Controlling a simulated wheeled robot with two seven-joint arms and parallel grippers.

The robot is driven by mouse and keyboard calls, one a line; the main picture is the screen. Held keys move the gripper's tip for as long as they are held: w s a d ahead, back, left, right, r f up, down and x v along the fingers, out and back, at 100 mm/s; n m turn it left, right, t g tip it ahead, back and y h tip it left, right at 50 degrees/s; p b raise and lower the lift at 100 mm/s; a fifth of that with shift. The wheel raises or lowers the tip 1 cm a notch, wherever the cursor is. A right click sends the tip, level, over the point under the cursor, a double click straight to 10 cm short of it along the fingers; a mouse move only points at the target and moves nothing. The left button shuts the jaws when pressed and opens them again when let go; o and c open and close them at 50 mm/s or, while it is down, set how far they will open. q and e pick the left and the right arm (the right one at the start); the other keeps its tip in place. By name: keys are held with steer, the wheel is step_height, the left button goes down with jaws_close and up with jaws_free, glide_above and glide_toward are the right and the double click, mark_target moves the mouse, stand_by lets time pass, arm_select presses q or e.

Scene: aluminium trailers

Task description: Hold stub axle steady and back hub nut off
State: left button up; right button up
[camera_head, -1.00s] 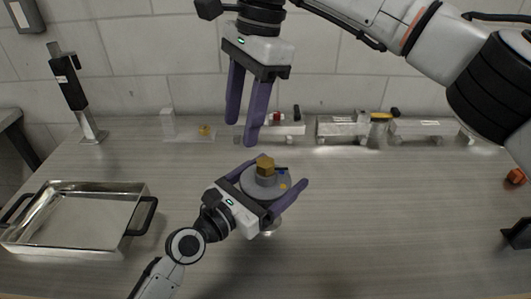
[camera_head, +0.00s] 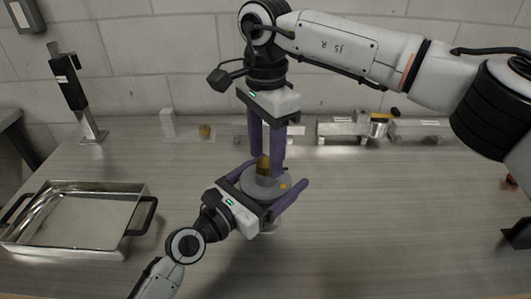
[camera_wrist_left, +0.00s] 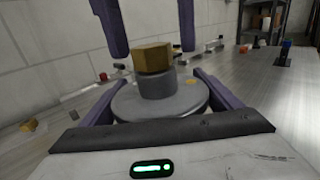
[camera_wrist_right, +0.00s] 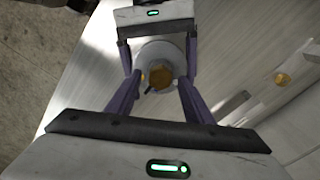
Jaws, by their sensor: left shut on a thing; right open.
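The stub axle (camera_head: 270,183) is a grey round flange with a short raised boss, standing upright near the middle of the bench. The brass hex hub nut (camera_wrist_left: 152,58) sits on top of the boss; the right wrist view also shows it (camera_wrist_right: 160,78). My left gripper (camera_head: 268,190) is shut around the flange, one finger on each side. My right gripper (camera_head: 266,165) points down over the nut. It is open, with a finger on either side. In the left wrist view its tips are near the nut's top, with gaps; the fingers partly hide the nut in the head view.
A metal tray (camera_head: 75,222) with black handles lies at the left. A black post (camera_head: 70,85) stands behind it. Metal fixtures (camera_head: 342,130) and a small brass piece (camera_head: 205,130) line the back by the wall. A black bracket (camera_head: 518,234) is at the right edge.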

steer(key=shift+f, duration=0.25)
steer(key=c, duration=1)
steer(key=shift+c, duration=0.2)
